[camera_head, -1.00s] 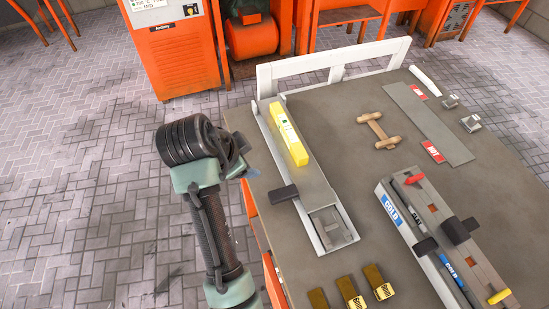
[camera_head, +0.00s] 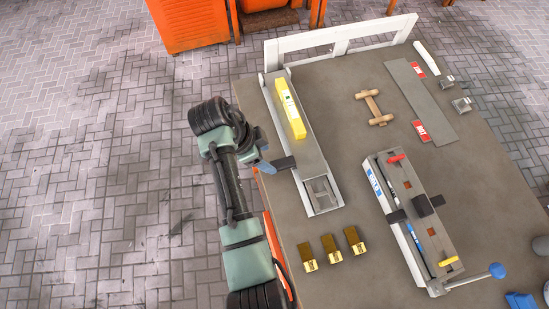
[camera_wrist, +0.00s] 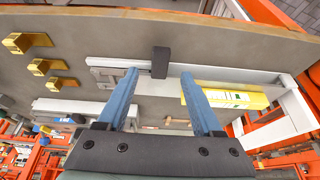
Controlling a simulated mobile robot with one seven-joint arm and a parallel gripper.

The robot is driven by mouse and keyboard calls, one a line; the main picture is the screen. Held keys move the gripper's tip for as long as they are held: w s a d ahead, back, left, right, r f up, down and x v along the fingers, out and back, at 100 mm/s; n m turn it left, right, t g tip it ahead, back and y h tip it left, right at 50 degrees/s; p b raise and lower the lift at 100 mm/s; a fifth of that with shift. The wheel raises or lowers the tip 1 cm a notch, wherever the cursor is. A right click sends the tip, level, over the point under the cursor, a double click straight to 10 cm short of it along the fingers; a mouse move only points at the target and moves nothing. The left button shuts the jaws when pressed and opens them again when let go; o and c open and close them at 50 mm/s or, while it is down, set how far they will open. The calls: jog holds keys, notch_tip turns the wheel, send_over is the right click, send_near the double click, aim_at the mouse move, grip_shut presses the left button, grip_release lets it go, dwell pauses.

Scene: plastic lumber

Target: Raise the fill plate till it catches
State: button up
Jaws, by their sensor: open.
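A long pale grey channel (camera_head: 307,150) lies along the table's left side, with a yellow labelled bar (camera_head: 290,108) on its far part. A dark block-shaped handle (camera_head: 284,163) sticks out from its left edge. At its near end is a square grey plate in a frame (camera_head: 321,190); it looks flat, and I cannot tell for certain that it is the fill plate. My gripper (camera_head: 264,166) is open and empty at the channel's left side, close to the handle. In the wrist view, the dark handle (camera_wrist: 160,60) shows between the blue fingertips (camera_wrist: 159,73); I see no grip on it.
Several brass pieces (camera_head: 332,249) stand near the channel's near end. A long mould with red and yellow handles (camera_head: 428,206) lies to the right. A wooden piece (camera_head: 373,106) and a grey strip (camera_head: 422,100) lie farther back. A white rail (camera_head: 340,38) stands at the far edge.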

aim_at(277, 164)
jog(key=x, duration=0.6)
jog(key=shift+f, duration=0.1)
grip_shut()
dwell(1.3)
